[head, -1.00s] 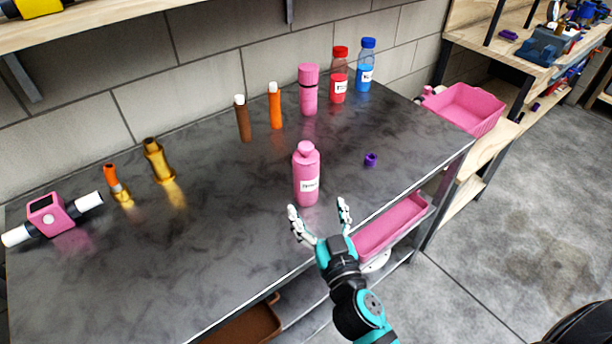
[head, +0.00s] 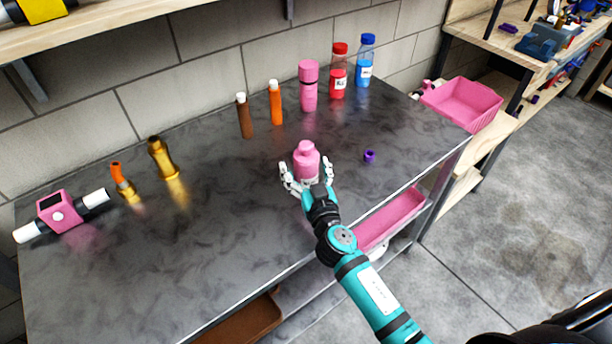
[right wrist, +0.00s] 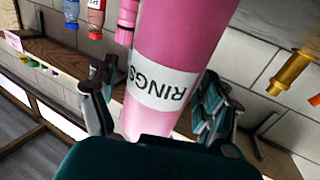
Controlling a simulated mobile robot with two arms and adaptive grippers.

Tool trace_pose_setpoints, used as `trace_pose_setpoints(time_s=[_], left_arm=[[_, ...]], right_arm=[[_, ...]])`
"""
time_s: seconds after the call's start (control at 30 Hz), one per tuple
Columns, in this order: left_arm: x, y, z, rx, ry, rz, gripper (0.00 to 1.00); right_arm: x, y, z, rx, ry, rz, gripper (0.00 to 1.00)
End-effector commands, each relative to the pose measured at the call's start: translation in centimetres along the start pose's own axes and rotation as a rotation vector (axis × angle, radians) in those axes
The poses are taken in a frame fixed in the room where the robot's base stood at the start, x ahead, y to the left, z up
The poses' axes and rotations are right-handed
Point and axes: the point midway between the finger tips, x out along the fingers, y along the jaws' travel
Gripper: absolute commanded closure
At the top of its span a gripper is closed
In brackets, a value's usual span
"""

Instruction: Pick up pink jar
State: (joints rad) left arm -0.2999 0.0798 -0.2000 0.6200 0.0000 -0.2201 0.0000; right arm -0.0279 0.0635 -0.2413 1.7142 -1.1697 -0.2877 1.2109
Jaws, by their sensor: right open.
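The pink jar (head: 306,160) stands upright on the dark metal table (head: 225,225), near its front edge. It has a rounded pink cap and a white label. In the right wrist view the jar (right wrist: 185,40) fills the middle, its label reading "RINGS". My right gripper (head: 307,176) is open, with one finger on each side of the jar. Its fingers also flank the jar in the right wrist view (right wrist: 160,112). I cannot tell whether they touch it. The lower part of the jar is hidden by my gripper in the head view. My left gripper is not in view.
A small purple piece (head: 369,156) lies right of the jar. Behind stand a taller pink container (head: 308,90), a red bottle (head: 338,75), a blue bottle (head: 365,65), and orange (head: 275,103) and brown (head: 244,117) tubes. Brass fittings (head: 162,158) are left. Table between is clear.

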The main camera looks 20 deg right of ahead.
Motion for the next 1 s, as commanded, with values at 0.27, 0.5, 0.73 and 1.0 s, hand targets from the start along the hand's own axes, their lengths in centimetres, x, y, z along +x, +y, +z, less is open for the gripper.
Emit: trace_pose_setpoints(time_s=[0.27,0.5,0.73,1.0], left_arm=[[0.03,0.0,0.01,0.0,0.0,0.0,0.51],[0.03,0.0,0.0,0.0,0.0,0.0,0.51],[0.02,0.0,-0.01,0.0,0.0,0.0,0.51],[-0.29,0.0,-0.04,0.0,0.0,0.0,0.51]], right_arm=[[-0.06,-0.01,0.06,0.0,-0.001,0.0,0.36],[-0.07,-0.01,0.06,0.0,-0.001,0.0,0.67],[-0.07,-0.02,-0.01,0.0,0.0,0.0,0.81],[-0.05,-0.01,-0.66,0.001,0.002,0.0,0.83]])
